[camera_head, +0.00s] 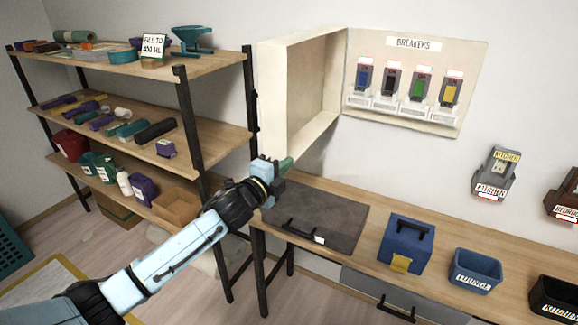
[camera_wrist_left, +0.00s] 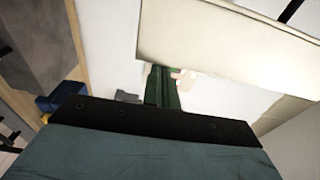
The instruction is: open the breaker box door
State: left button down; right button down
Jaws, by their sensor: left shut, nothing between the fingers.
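The breaker box door (camera_head: 300,95) is a deep cream cover. It stands swung out from the wall at the left of the breaker panel (camera_head: 416,116), with its hollow inside showing. The panel is uncovered and holds several breakers in blue, black, green and yellow under a "BREAKERS" label. My left gripper (camera_head: 287,163) is shut and empty, close to the door's lower edge; whether it touches cannot be told. In the left wrist view the shut green fingers (camera_wrist_left: 162,88) show near a large cream surface, apparently the door (camera_wrist_left: 225,48). My right gripper is not in view.
A loaded shelf unit (camera_head: 215,57) stands left of the door. Two labelled devices hang on the wall, including a grey one (camera_head: 495,173).

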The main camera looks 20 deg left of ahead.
pick_arm(q)
jog(key=shift+d, duration=0.1)
jog(key=d+v, duration=0.2)
jog(key=v, duration=0.7)
jog(key=s+a+f+n+g+y+b, duration=0.1)
jog(key=a+f+n+g+y, duration=0.15)
jog(key=f, duration=0.85)
jog(key=s+a+f+n+g+y+b, duration=0.1)
jog(key=s+a+f+n, duration=0.15)
jog(key=f, duration=0.85)
jog(key=s+a+f+n+g+b, duration=0.15)
jog(key=s+f, duration=0.25)
jog(key=f, duration=0.4)
jog(key=s+f+n+g, duration=0.3)
jog(key=s+f, duration=0.1)
jog(key=f, duration=0.5)
jog(key=s+d+f+n+g+b, duration=0.15)
jog(key=s+f+n+g, duration=0.35)
jog(key=s+f, duration=1.3)
jog(key=s+d+f+n+g, duration=0.1)
jog(key=s+d+f, duration=0.1)
jog(key=s, duration=0.8)
jog(key=s+d+f+n+g, duration=0.2)
jog(key=s+d+f, duration=0.1)
jog(key=s, duration=0.7)
jog(key=shift+s+f+g+b, duration=0.2)
jog(key=shift+f+g+b, duration=0.1)
jog(key=shift+f+b, duration=0.25)
